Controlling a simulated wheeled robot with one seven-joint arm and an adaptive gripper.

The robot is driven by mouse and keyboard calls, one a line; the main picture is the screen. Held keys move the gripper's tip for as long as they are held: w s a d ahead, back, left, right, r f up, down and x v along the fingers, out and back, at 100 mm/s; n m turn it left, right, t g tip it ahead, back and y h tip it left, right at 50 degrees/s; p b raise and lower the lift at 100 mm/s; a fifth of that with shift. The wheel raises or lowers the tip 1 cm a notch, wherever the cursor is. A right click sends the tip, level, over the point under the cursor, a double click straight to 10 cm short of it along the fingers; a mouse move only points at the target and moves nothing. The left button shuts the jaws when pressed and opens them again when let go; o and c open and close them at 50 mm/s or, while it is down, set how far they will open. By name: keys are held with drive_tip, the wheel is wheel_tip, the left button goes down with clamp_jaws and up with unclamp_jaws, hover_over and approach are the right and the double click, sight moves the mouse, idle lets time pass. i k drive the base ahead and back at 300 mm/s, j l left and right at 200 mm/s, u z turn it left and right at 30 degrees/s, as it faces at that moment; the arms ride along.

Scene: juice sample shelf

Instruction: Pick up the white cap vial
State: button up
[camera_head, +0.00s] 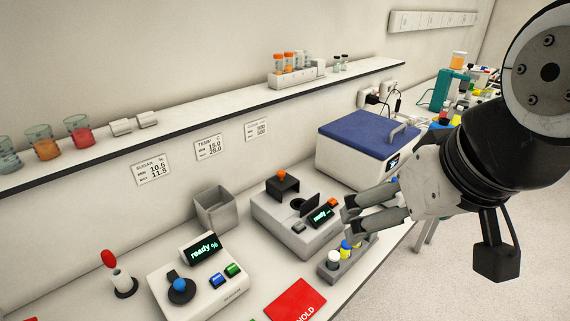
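A vial with a white cap (334,256) stands at the front left end of a small grey rack (329,272) on the bench. My gripper (347,213) reaches in from the right, above and behind the rack. Its two fingers are apart with nothing visible between them. It is clear of the white-capped vial. The fingers and hand hide part of the rack's far end.
A grey instrument (276,222) with a raised lid stands left of my gripper. A blue-topped box (364,133) stands behind. A red card (296,301) lies in front of the rack. Another "ready" device (197,283) is at front left. A wall shelf (215,112) runs above.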

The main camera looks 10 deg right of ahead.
sight(334, 256)
drive_tip(key=k, duration=0.3)
drive_tip(key=i, duration=0.35)
drive_tip(key=k+l+u, duration=0.15)
drive_tip(key=i+l+u, duration=0.15)
drive_tip(key=u, duration=0.15)
drive_tip(key=i+l+u, duration=0.1)
drive_tip(key=u, duration=0.2)
drive_tip(key=l, duration=0.1)
